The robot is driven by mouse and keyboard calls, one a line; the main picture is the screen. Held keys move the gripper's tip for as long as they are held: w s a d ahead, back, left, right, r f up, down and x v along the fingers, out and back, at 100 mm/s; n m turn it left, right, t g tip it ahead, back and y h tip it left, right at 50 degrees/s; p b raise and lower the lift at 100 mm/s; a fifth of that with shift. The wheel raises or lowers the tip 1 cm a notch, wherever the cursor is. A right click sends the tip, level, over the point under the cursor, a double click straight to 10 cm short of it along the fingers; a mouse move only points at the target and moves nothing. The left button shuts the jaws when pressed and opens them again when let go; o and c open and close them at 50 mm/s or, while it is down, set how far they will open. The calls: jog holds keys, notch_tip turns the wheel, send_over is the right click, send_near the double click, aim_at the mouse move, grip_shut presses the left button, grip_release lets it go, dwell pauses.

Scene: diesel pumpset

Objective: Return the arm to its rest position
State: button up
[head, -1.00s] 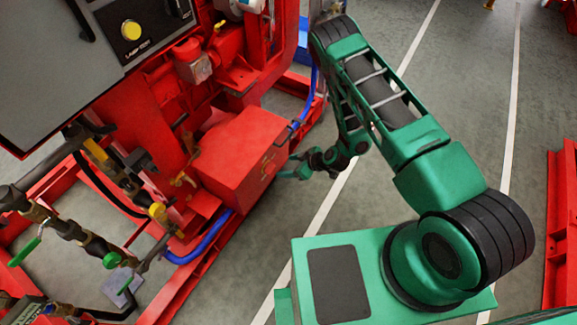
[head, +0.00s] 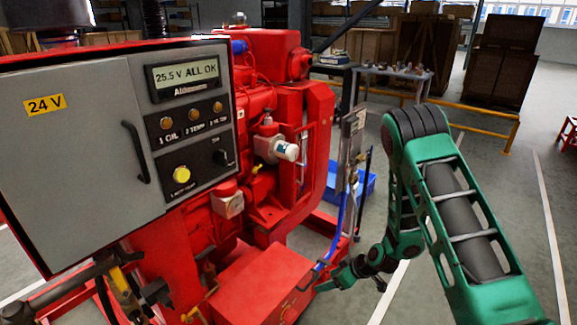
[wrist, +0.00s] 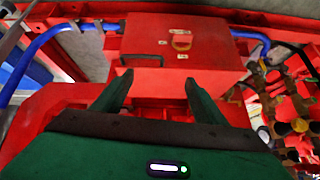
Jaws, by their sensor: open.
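My green arm (head: 455,215) is raised on the right of the head view, bent at the elbow, with its forearm hanging down. My gripper (head: 328,284) is at its lower end, beside the red box (head: 262,287) low on the pumpset. In the wrist view my gripper (wrist: 155,95) is open, with two green fingers apart and nothing between them. The red box (wrist: 178,50) lies ahead of the fingertips, with a dark handle and a small yellow-orange part on it. I cannot tell the exact gap between fingertips and box.
The red pumpset with its grey control panel (head: 120,130) fills the left. Blue hoses (wrist: 50,45) run beside the box. A blue bin (head: 366,187) and a small table (head: 395,75) stand behind. The grey floor (head: 540,240) on the right is clear.

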jog(key=s+d+r+m+g+h, duration=0.1)
jog(key=s+d+r+m, duration=0.1)
jog(key=s+d+r, duration=0.35)
jog(key=s+d+r+m+h, duration=0.2)
jog(key=d+r, duration=0.5)
jog(key=r, duration=0.4)
jog(key=s+d+r+m+g+h, duration=0.1)
jog(key=s+d+r+m, duration=0.15)
jog(key=d+r, duration=0.5)
jog(key=s+d+r+m+g, duration=0.1)
jog(key=s+d+r+m, duration=0.1)
jog(key=s, duration=0.7)
jog(key=s+d+r+m+h, duration=0.1)
jog(key=s+d+r+m, duration=0.1)
jog(key=s+r+m, duration=0.2)
jog(key=s+d+r+m+g, duration=0.1)
jog(key=s+d+r+m, duration=0.1)
jog(key=s+r, duration=0.5)
jog(key=s+m, duration=0.1)
jog(key=s, duration=0.5)
jog(key=shift+s+d+g+h, duration=0.3)
jog(key=shift+s+d+h, duration=0.05)
jog(key=shift+d+h, duration=0.05)
jog(key=shift+w+f, duration=0.25)
jog(key=shift+w, duration=0.4)
